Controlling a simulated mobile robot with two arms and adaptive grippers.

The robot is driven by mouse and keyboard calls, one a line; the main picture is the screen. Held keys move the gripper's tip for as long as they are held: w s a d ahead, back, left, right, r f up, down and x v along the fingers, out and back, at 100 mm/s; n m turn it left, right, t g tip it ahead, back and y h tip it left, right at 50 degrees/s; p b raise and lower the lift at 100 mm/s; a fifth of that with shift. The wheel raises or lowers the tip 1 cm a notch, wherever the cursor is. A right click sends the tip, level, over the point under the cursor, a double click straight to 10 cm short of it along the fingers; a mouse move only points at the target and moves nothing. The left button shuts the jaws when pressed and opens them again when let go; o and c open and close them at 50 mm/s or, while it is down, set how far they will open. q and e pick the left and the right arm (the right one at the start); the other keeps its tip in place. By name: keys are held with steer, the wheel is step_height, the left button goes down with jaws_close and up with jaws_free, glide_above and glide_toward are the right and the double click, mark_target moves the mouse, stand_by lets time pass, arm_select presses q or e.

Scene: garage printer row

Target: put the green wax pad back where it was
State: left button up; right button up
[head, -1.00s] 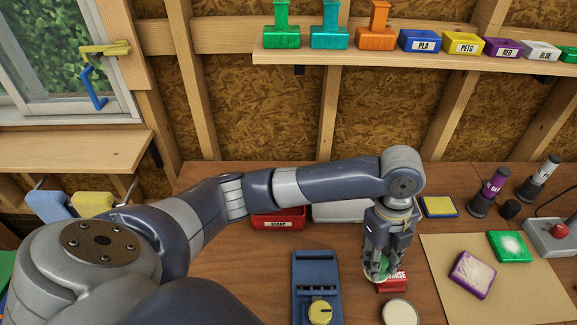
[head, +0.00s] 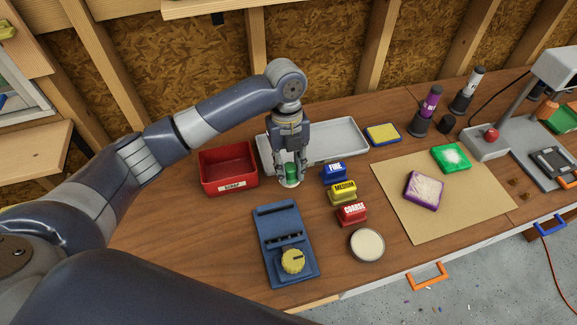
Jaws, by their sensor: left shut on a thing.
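My left gripper (head: 290,174) points down and is shut on the green wax pad (head: 291,171). The pad has a green grip and a pale round base; the fingers hide part of it. It is at the front edge of the grey tray (head: 335,137), left of the blue FINE block (head: 334,173). I cannot tell whether its base touches the table. A round tin with a pale cream top (head: 367,246) stands nearer the front. My right gripper is not in view.
A red SCRAP bin (head: 228,188) stands left of the gripper. A yellow MEDIUM block (head: 343,192), a red COARSE block (head: 352,214) and a blue fixture with a yellow knob (head: 285,243) stand in front. A brown mat (head: 452,215) with purple and green blocks lies to the right.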

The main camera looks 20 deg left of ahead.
mark_target(289, 171)
arm_select(q)
steer(key=shift+w+a, duration=0.3)
steer(key=shift+w, duration=0.5)
steer(key=shift+f, duration=0.25)
step_height(289, 171, down, 3)
steer(key=shift+r+p, duration=0.1)
steer(key=shift+p, duration=0.8)
steer(key=shift+f, duration=0.2)
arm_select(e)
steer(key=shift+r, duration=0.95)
arm_select(q)
steer(key=shift+f, duration=0.1)
steer(key=o, duration=1)
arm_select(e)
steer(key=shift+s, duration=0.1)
